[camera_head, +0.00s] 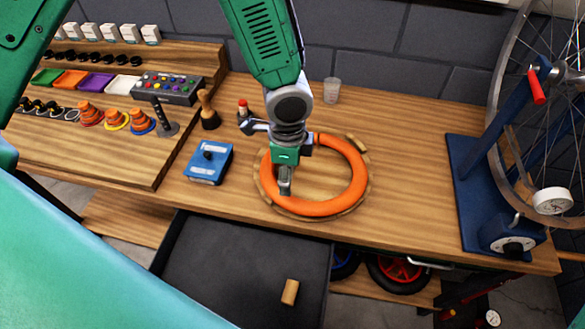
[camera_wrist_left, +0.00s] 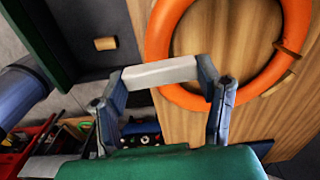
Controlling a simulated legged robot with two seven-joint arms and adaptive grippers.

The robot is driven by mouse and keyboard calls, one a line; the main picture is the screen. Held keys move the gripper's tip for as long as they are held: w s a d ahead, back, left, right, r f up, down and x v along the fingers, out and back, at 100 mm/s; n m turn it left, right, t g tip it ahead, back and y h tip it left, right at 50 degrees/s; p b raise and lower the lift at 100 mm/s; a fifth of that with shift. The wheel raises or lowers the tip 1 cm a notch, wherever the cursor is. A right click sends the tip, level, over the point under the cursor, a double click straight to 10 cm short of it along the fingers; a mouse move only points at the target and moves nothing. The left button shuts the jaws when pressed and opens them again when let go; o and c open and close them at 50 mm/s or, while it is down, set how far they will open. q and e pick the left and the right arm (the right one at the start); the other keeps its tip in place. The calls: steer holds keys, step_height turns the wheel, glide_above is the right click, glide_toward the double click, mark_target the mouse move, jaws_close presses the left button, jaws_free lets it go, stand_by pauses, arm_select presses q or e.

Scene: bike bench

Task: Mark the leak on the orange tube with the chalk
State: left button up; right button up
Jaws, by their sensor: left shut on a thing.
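The orange tube (camera_head: 355,170) lies as a ring on a round wooden base on the bench. It also shows in the left wrist view (camera_wrist_left: 296,25). I see no distinct leak on it in either view. My left gripper (camera_head: 285,186) points down at the left part of the ring. In the left wrist view it is shut on a pale grey-white bar, the chalk (camera_wrist_left: 160,73), held crosswise between its fingers. I cannot make out the chalk in the head view, nor whether it touches the tube. My right gripper is in neither view.
An open dark drawer (camera_head: 225,262) in front holds a small wooden cylinder (camera_head: 290,292). A blue box (camera_head: 208,163), a wooden-handled tool (camera_head: 208,112) and a red-capped bottle (camera_head: 243,110) stand left. A clear cup (camera_head: 331,90) stands behind; a blue wheel stand (camera_head: 467,190) is at right.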

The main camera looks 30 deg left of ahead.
mark_target(291, 200)
arm_select(q)
steer(key=shift+s+a+f+b, duration=0.1)
steer(key=shift+f+b, duration=0.4)
steer(key=shift+f, duration=0.15)
step_height(291, 200, down, 5)
steer(key=b, duration=0.4)
steer(key=shift+a, duration=0.1)
steer(key=shift+f+b, duration=0.45)
steer(key=shift+b, duration=0.3)
steer(key=shift+f, duration=0.3)
steer(key=shift+d, duration=0.25)
steer(key=shift+s+d+r, duration=0.1)
steer(key=shift+d, duration=0.3)
steer(key=shift+a, duration=0.1)
steer(key=shift+a+p, duration=0.35)
steer(key=shift+a, duration=0.8)
